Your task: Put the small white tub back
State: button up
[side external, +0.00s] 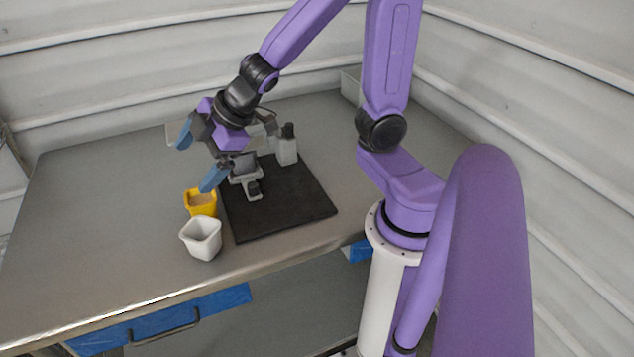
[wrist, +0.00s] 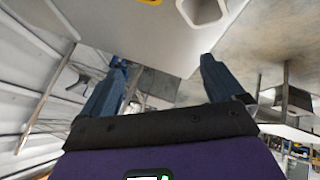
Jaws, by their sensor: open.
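The small white tub (side external: 202,240) stands upright on the metal table, left of the dark mat near the front edge; its visible inside looks empty. It also shows at the top edge of the wrist view (wrist: 204,9), partly cut off. A yellow tub (side external: 200,204) with tan contents stands just behind it. My gripper (side external: 199,156) is open with nothing between its blue fingers. It is tilted sideways above the table, behind and above both tubs, apart from the white tub. In the wrist view the fingers (wrist: 163,62) are spread wide.
A dark mat (side external: 290,205) carries a grey device (side external: 246,178) and a grey bottle with a black cap (side external: 287,150). A clear container (side external: 351,86) stands at the back. The left of the table is clear. Corrugated walls stand close behind and to the right.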

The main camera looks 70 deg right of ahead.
jog(key=s+d+f+g+h, duration=0.1)
jog(key=s+g, duration=0.2)
jog(key=s, duration=0.7)
jog(key=s+d+f+g+h, duration=0.1)
jog(key=s+g, duration=0.3)
jog(key=s, duration=0.7)
jog(key=shift+s+d+h, duration=0.2)
jog(key=shift+d+h, duration=0.1)
jog(key=shift+d, duration=0.4)
